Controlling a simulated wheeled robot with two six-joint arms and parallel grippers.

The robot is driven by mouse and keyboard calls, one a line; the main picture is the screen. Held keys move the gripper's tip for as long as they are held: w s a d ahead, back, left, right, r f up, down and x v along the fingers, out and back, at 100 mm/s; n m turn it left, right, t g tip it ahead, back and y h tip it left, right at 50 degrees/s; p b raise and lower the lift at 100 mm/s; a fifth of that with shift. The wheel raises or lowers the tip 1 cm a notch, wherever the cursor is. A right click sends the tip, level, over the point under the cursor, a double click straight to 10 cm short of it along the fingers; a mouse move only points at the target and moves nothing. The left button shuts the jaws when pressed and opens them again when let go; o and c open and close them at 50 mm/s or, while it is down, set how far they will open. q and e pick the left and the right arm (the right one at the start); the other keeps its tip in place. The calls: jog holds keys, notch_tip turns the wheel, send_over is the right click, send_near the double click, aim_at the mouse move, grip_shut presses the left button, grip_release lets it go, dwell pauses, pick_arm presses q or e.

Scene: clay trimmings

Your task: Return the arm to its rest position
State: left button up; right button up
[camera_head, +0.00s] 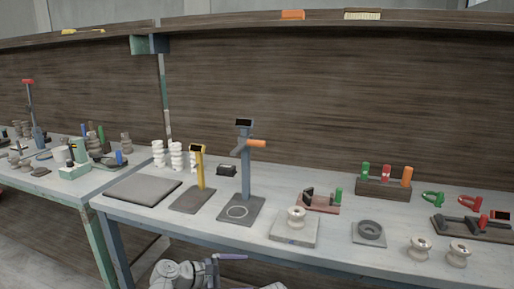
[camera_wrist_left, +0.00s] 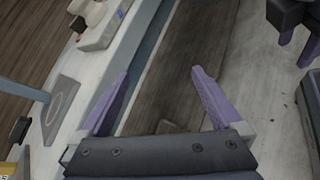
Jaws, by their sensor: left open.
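My left gripper (camera_head: 252,272) is low at the bottom of the head view, in front of the bench's front edge and below the top. Its two purple fingers are apart. In the left wrist view the left gripper (camera_wrist_left: 160,72) is open, with nothing between its fingers. Part of a dark gripper with purple fingers, apparently my right gripper (camera_wrist_left: 298,38), shows at the upper right of the wrist view, cut off by the frame.
A second bench (camera_head: 80,193) stands left.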

pick_arm(q)
jog(key=s+a+f+m+g+y, duration=0.5)
jog(key=s+a+f+m+y, duration=0.65)
jog(key=m, duration=0.55)
jog(key=s+d+f+m+g+y, duration=0.1)
jog(key=s+d+f+m, duration=0.2)
jog(key=d, duration=0.7)
notch_tip(320, 180, up, 19)
jog(key=s+p, duration=0.1)
jog(key=p, duration=1.7)
jog(key=shift+s+r+m, duration=0.2)
jog(key=shift+m, duration=0.1)
